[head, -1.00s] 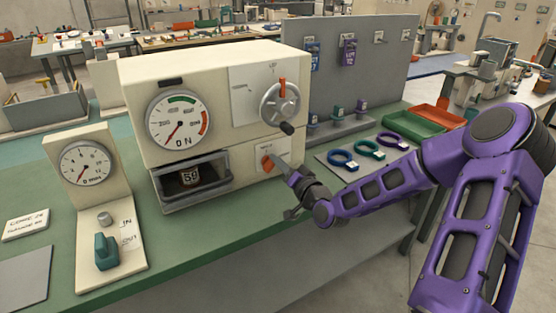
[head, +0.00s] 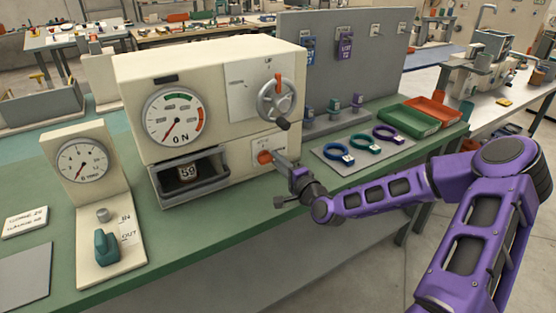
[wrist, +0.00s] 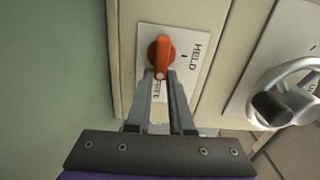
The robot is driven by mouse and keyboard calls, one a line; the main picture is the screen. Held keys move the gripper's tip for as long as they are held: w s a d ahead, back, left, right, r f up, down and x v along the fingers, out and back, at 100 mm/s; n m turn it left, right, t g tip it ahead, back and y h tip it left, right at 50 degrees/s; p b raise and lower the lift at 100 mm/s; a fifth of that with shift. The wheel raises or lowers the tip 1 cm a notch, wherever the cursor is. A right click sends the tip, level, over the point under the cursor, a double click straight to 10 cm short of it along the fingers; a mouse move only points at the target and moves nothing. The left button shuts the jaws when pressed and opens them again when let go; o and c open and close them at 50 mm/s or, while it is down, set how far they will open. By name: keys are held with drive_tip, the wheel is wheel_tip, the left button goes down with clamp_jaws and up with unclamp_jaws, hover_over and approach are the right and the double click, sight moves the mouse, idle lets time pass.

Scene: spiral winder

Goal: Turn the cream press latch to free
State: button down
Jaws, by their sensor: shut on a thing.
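The cream press (head: 225,75) stands on the green bench with two dials or wheels and an open drawer on its front. Its latch is a small orange knob (head: 264,157) on a pale plate at the lower right. In the wrist view the orange knob (wrist: 161,50) has its narrow end pointing down the picture, towards a partly hidden label that seems to read FREE; HELD is at its right. My gripper (wrist: 164,78) is shut on the knob's narrow end, with a finger on each side.
A handwheel (head: 280,101) with a dark knob sits above the latch, close to my gripper. The open drawer (head: 190,178) is to the left. Colored rings (head: 367,147) lie on a mat at the right, before green and red trays (head: 410,122).

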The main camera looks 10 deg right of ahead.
drive_tip(key=shift+f+m, duration=0.1)
drive_tip(key=shift+m, duration=0.2)
drive_tip(key=c, duration=0.8)
unclamp_jaws()
drive_tip(key=v, duration=1.7)
drive_tip(key=shift+s+p, duration=0.25)
drive_tip(key=shift+p, duration=0.15)
